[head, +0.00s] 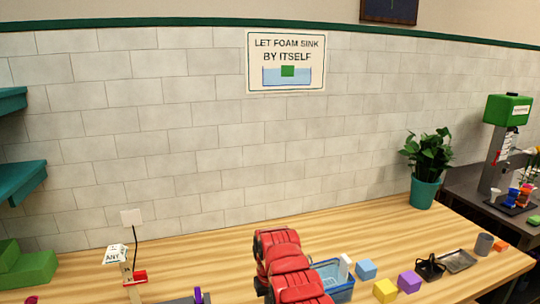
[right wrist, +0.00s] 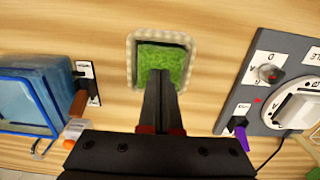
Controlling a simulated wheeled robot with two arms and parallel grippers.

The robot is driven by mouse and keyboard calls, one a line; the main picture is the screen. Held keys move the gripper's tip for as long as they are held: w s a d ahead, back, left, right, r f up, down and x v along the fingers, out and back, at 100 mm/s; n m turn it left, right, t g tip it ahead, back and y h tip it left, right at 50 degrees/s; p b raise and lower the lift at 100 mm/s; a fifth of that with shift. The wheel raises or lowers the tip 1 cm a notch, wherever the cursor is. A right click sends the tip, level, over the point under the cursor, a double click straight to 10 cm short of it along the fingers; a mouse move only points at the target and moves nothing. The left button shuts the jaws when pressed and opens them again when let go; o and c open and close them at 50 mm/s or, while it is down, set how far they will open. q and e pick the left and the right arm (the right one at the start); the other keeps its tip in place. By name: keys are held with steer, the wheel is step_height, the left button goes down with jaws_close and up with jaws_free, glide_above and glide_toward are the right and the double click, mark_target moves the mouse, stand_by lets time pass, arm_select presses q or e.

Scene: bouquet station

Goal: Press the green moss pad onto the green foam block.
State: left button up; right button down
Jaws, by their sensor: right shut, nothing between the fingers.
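In the right wrist view a fuzzy green moss pad (right wrist: 160,55) lies inside a pale, rounded-rimmed dish (right wrist: 131,60) on the wooden table. A dark edge runs along its far side. Whether the green foam block is beneath it I cannot tell. My right gripper (right wrist: 161,76) is shut and empty, its fingertips over the near part of the pad, hiding some of it. Whether they touch it I cannot tell. In the head view my red right arm hides the dish. Green blocks (head: 26,267) that look like foam stand at the far left. My left gripper is not in view.
A blue bin (right wrist: 30,90) stands left of the dish and a grey dial panel (right wrist: 270,85) right of it. In the head view coloured cubes (head: 385,290), a grey tray (head: 458,261) and a potted plant (head: 426,165) stand to the right.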

steer(key=shift+r+p, duration=0.85)
steer(key=shift+r, duration=0.2)
steer(key=shift+w+r+p, duration=0.1)
steer(key=shift+r+p, duration=0.35)
steer(key=shift+r, duration=1.95)
